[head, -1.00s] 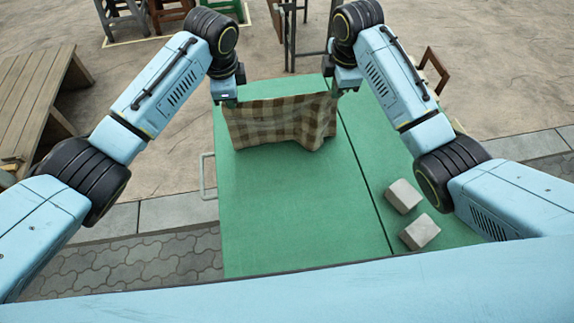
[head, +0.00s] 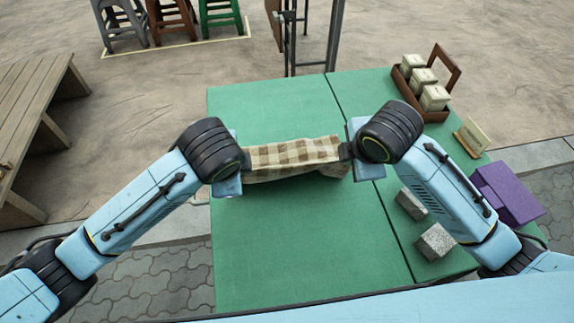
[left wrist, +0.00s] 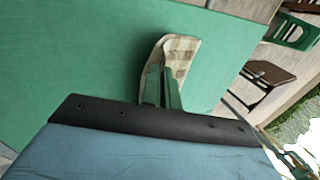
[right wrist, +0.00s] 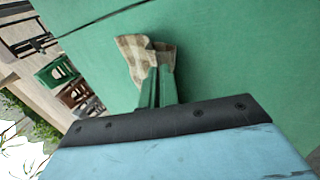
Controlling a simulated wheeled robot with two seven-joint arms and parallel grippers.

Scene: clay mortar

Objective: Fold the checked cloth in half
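The brown and cream checked cloth (head: 292,155) is stretched between my two grippers over the middle of the green table. Its top edge is held at both ends, and a paler layer shows below the checks. My left gripper (head: 243,160) is shut on the cloth's left end. In the left wrist view the cloth (left wrist: 180,50) comes out between the fingers (left wrist: 162,88). My right gripper (head: 346,152) is shut on the right end. In the right wrist view the cloth (right wrist: 145,55) bunches at the fingertips (right wrist: 158,85). Whether its lower edge touches the table is unclear.
The green table (head: 290,240) is clear in front of and behind the cloth. Two grey blocks (head: 435,241) lie at the right, near my right arm. A purple box (head: 507,192), a small sign (head: 472,137) and a brown caddy of jars (head: 425,80) stand along the right side.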

